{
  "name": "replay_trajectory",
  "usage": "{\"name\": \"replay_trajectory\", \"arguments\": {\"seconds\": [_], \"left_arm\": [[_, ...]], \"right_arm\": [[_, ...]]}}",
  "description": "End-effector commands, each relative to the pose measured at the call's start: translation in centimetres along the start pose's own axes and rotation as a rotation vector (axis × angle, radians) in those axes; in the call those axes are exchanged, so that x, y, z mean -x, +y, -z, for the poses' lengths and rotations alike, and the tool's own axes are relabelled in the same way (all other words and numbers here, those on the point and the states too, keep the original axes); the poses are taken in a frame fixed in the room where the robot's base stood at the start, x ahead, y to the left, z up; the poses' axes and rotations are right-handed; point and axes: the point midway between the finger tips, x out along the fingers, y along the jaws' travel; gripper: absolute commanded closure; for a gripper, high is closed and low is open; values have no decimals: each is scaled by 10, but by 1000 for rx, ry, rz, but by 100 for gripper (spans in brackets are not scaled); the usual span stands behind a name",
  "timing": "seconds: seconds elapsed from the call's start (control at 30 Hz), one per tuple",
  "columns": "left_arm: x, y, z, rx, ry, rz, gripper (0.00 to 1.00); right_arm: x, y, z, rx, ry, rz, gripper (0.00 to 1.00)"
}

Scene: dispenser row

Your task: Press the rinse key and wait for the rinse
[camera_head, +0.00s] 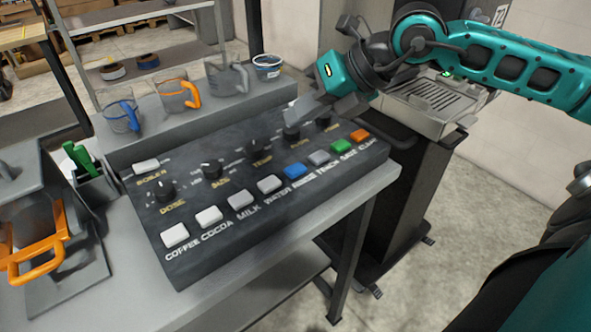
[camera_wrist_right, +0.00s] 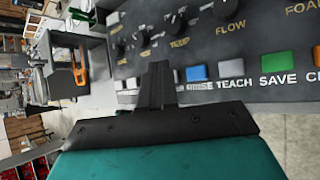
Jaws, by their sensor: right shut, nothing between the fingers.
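The blue rinse key (camera_head: 294,171) sits in the front key row of the dark panel (camera_head: 225,185), between a white water key (camera_head: 269,184) and a grey teach key (camera_head: 319,158). It also shows in the right wrist view (camera_wrist_right: 197,73), above its RINSE label. My right gripper (camera_head: 295,113) is shut and empty over the back part of the panel near the FLOW knob, apart from the rinse key in the picture. In the right wrist view its fingers (camera_wrist_right: 156,72) point at the panel, left of the blue key. My left gripper is not in view.
Green save (camera_head: 341,146) and orange (camera_head: 360,135) keys lie right of the teach key. Several knobs line the panel's back. Cups (camera_head: 175,96) stand on the shelf behind. An orange-handled jug (camera_head: 38,255) stands left. A drip tray (camera_head: 432,97) is at right.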

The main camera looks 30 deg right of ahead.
Motion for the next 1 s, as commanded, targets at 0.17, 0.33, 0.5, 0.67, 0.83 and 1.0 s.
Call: {"name": "replay_trajectory", "arguments": {"seconds": [0.17, 0.33, 0.5, 0.67, 0.83, 1.0], "left_arm": [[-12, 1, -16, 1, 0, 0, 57], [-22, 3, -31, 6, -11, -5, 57], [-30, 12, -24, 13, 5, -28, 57], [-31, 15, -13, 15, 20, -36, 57], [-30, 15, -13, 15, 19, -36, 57], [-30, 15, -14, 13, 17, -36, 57]], "right_arm": [[-21, -15, 16, 0, 2, 1, 100], [-39, -29, 29, 0, 1, 0, 100], [-49, -36, 36, 1, -1, 0, 100], [-50, -36, 36, 1, -1, 0, 100], [-49, -36, 36, 1, 0, 0, 100], [-49, -36, 36, 1, 0, 0, 100]]}}
